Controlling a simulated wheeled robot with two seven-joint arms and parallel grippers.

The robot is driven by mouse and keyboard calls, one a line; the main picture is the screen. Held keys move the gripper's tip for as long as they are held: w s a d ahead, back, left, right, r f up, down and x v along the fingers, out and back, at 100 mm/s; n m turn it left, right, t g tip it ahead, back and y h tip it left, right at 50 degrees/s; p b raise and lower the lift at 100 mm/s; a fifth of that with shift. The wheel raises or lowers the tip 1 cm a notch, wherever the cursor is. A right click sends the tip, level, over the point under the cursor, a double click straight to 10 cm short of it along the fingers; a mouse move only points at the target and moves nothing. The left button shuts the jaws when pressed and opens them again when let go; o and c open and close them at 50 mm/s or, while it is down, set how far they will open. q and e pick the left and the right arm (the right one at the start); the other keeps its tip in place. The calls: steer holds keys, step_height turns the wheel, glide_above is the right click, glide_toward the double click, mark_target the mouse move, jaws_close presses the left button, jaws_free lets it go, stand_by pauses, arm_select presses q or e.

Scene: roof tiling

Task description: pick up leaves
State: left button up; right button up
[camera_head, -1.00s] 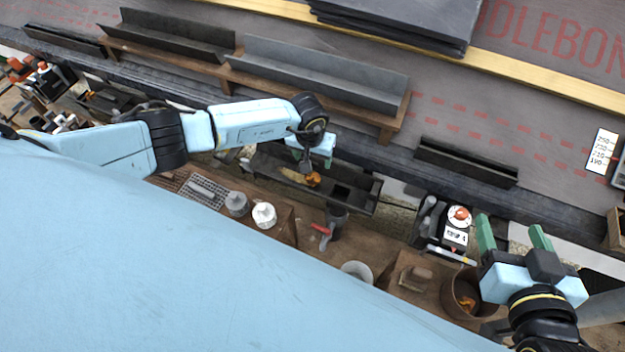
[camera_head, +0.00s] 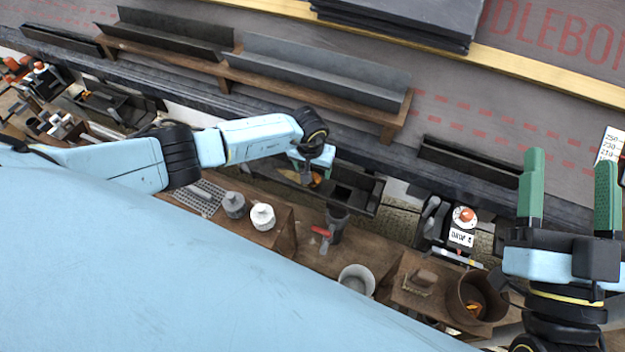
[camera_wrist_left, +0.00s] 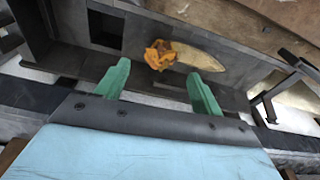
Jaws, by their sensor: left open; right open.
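An orange-brown clump of leaves (camera_wrist_left: 160,54) lies in a dark gutter trough (camera_wrist_left: 228,50), next to a tan elongated piece (camera_wrist_left: 199,59). In the head view the leaves (camera_head: 316,180) show only partly, beside my left gripper. My left gripper (camera_wrist_left: 157,82) is open and empty, its green fingers pointing at the trough with the leaves ahead, between the lines of the fingers. In the head view it (camera_head: 308,175) hangs over the trough. My right gripper (camera_head: 569,185) is open and empty, raised at the right. More orange leaves (camera_head: 473,307) lie in a brown bucket (camera_head: 462,318) below it.
Grey gutter lengths (camera_head: 320,72) rest on a wooden rail behind the trough. A device with a red knob (camera_head: 464,215) stands right of the trough. White-topped canisters (camera_head: 262,216), a red-handled tool (camera_head: 321,231) and a pale pot (camera_head: 356,279) stand in front.

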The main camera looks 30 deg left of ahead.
arm_select(q)
step_height(320, 180, down, 3)
steer(key=shift+a+f+b, duration=0.1)
steer(key=shift+b, duration=0.75)
steer(key=shift+w+f+b, duration=0.1)
steer(key=shift+f+b, duration=0.2)
steer(key=shift+f, duration=0.15)
arm_select(e)
steer(key=s+r+t, duration=0.1)
steer(key=r+t, duration=0.1)
steer(key=s+t+y, duration=0.1)
steer(key=shift+s+d+r+t, duration=0.3)
steer(key=shift+r+t, duration=0.1)
arm_select(q)
steer(key=shift+c, duration=0.2)
steer(key=c, duration=1)
